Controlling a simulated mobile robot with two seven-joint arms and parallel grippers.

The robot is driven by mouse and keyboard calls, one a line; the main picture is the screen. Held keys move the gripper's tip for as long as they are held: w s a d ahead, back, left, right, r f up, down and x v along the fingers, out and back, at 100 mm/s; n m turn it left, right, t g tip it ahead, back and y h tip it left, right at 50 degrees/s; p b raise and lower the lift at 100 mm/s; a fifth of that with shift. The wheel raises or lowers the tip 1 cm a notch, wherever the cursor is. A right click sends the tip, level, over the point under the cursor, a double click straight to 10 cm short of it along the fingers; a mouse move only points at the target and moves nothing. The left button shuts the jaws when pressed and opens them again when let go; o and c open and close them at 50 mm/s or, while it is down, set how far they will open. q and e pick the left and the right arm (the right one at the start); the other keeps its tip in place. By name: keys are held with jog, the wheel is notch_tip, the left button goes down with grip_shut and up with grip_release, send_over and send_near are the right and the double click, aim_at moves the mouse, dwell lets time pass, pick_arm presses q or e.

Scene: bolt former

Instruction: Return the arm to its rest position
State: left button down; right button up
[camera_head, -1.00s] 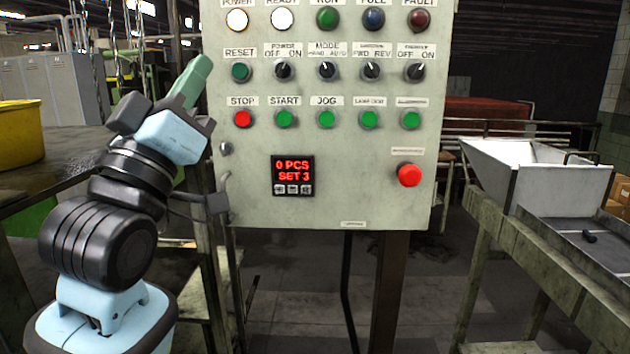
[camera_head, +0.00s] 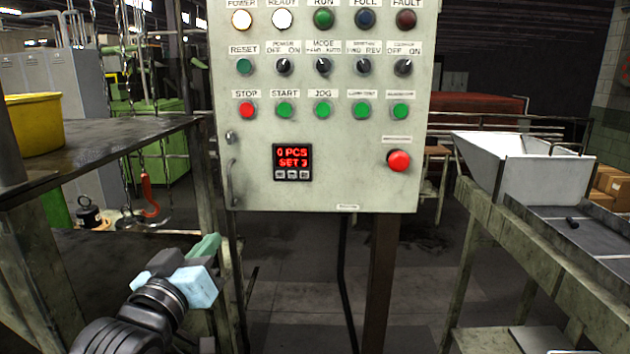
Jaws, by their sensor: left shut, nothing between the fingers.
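My left arm comes in at the lower left. Its gripper (camera_head: 206,246) has green fingers that are together, with nothing between them. It is below and to the left of the grey control panel (camera_head: 330,192), apart from it. The panel carries rows of lamps, selector knobs and buttons, with a red stop button (camera_head: 247,111) and a larger red button (camera_head: 398,161). Its display (camera_head: 292,162) reads "0 PCS SET 3". The two white lamps at the top left look lit. My right gripper is not in view.
A dark table (camera_head: 90,150) with a yellow bin (camera_head: 35,120) stands at the left, above my gripper. A red hook (camera_head: 148,196) hangs on a chain behind. At the right, a white hopper (camera_head: 525,165) and a grey tray (camera_head: 590,240) sit on a stand. Floor below the panel is open.

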pick_arm(q)
jog(key=s+a+f+m+g+y, duration=0.15)
jog(key=s+f+g, duration=0.3)
jog(key=f, duration=0.85)
jog(key=s+a+f+g+y, duration=0.15)
jog(key=s+f+g, duration=0.35)
jog(key=f, duration=0.7)
jog(key=s+a+f+m+g, duration=0.1)
jog(key=s+f+g, duration=0.1)
jog(key=s+f, duration=0.45)
jog(key=s+a+f+g, duration=0.1)
jog(key=s+f+g, duration=0.2)
jog(key=s, duration=0.7)
jog(key=s+a+f+m+g, duration=0.1)
jog(key=s+a+f+g, duration=0.1)
jog(key=s+f, duration=0.45)
jog(key=w+d+f+t+h, duration=0.1)
jog(key=w+d+f+t, duration=0.2)
jog(key=w+f+t, duration=0.2)
notch_tip(320, 180, down, 4)
jog(key=shift+r+t, duration=0.25)
jog(key=shift+t, duration=1)
